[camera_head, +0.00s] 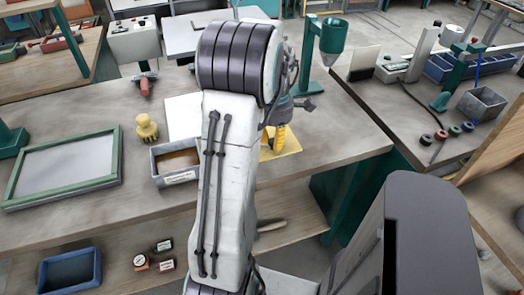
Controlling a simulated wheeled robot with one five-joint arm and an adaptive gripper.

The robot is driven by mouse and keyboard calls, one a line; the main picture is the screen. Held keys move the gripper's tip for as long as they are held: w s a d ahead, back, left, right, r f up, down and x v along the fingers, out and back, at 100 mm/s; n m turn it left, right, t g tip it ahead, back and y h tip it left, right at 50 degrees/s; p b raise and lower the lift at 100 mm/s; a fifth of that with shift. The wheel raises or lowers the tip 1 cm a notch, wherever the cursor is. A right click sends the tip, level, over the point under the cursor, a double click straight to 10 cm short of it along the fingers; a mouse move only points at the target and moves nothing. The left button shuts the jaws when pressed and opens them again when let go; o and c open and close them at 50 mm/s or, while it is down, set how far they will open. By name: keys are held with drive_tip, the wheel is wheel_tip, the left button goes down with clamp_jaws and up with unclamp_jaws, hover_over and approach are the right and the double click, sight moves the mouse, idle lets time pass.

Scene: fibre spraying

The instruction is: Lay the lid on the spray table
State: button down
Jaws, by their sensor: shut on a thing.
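The wooden spray table (75,225) runs across the middle of the view. My arm reaches over it and hides its centre. My gripper (296,104) shows only in part, to the right of the arm's upper joint and over the table's right part. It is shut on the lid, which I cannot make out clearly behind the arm. An open grey box (178,178) with a brown inside and a label stands left of my arm. A white sheet or plate (182,112) lies behind the box, partly covered by my arm.
A green-framed screen (66,168) and a yellow knobbed object (147,128) lie to the left. A yellow plate (285,143) with a yellow upright piece is right of my arm. A green funnel stand (331,42) stands behind. The table's right end is bare.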

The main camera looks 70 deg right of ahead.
drive_tip(key=w+f, duration=0.1)
drive_tip(key=w, duration=0.2)
drive_tip(key=shift+a+f, duration=0.2)
drive_tip(key=shift+f, duration=2.2)
drive_tip(key=shift+f, duration=0.1)
drive_tip(key=c, duration=1.1)
unclamp_jaws()
drive_tip(key=shift+c, duration=0.2)
